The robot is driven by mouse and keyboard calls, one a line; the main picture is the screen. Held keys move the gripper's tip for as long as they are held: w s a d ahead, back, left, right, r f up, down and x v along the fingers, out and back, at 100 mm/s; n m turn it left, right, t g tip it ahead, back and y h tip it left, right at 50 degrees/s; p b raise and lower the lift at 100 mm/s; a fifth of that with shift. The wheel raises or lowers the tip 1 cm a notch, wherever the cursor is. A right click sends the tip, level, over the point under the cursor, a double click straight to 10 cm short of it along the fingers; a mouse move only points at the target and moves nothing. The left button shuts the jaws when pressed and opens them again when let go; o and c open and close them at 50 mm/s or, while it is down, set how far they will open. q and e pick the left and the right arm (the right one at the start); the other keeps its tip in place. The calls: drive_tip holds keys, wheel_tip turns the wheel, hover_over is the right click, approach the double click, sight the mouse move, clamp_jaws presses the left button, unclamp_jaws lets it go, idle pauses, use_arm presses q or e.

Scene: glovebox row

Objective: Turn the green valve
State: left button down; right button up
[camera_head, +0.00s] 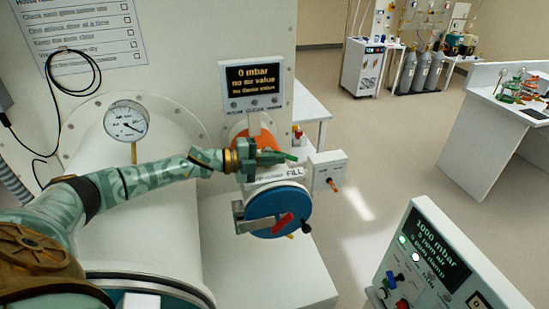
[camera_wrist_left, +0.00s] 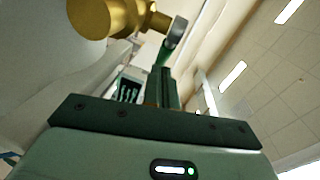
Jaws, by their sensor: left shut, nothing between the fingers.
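My left gripper (camera_head: 277,157) reaches in from the left over the small round chamber and its FILL label. Its fingers are shut and empty. A small bright green piece, which looks like the green valve's handle (camera_head: 291,157), shows right at the fingertips. In the left wrist view my left gripper (camera_wrist_left: 163,88) points at a green lever with a grey end (camera_wrist_left: 174,38). A brass fitting (camera_wrist_left: 115,18) is beside the lever. The fingertips look very near the lever; I cannot tell whether they touch it. The valve's body is mostly hidden in the head view. My right gripper is not in view.
A display (camera_head: 253,82) reading 0 mbar stands above the chamber. Below is a blue round door (camera_head: 270,215) with a red handle. A white box (camera_head: 328,170) with an orange-red knob is at the right. A control panel (camera_head: 440,262) fills the lower right corner. Open floor lies beyond.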

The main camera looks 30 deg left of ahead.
use_arm(q)
drive_tip(key=shift+w+d, duration=0.2)
drive_tip(key=shift+w, duration=0.05)
idle(0.6)
